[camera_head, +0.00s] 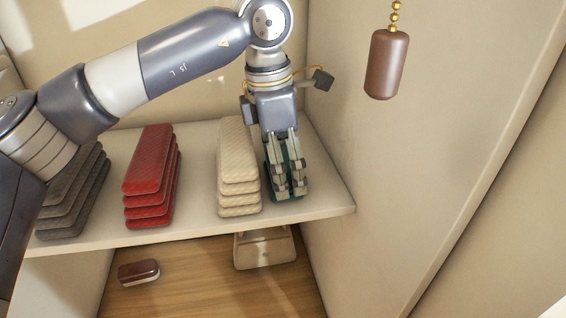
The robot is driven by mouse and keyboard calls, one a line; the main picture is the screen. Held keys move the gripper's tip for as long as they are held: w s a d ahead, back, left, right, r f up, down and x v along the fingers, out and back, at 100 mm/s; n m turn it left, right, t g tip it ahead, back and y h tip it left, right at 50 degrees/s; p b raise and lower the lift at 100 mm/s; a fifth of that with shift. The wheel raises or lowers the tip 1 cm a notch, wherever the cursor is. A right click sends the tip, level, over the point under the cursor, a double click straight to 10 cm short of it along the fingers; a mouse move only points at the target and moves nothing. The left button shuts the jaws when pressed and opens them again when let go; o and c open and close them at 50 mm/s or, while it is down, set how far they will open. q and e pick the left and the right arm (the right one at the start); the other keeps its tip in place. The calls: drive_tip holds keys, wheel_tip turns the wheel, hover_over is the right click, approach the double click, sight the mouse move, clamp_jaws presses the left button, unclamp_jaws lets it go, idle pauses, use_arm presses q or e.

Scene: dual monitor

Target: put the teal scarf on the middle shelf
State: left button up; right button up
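The teal scarf (287,149) is mostly hidden behind the fingers of my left gripper (287,192). Strips of teal show between and beside the fingers, at the right end of a pale shelf (325,205). My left gripper points down, just right of a stack of cream folded pieces (238,165). Its two fingers are close together and overlap the teal in the picture. I cannot tell whether they grip it or whether it rests on the shelf. My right gripper is out of view.
Stacks of red (150,175) and dark grey (75,195) folded pieces stand further left on the shelf. A beige box (265,251) and a brown brush-like item (139,272) lie below. A brown pull handle (388,65) hangs at the upper right.

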use_arm(q)
drive_tip(key=shift+o, duration=0.2)
drive_tip(key=shift+r, duration=0.45)
wheel_tip(320, 180, up, 11)
drive_tip(key=a+b, duration=0.1)
drive_tip(key=shift+s+a+r+b, duration=0.15)
drive_tip(key=shift+a+b, duration=0.05)
drive_tip(key=shift+b, duration=0.2)
idle(0.4)
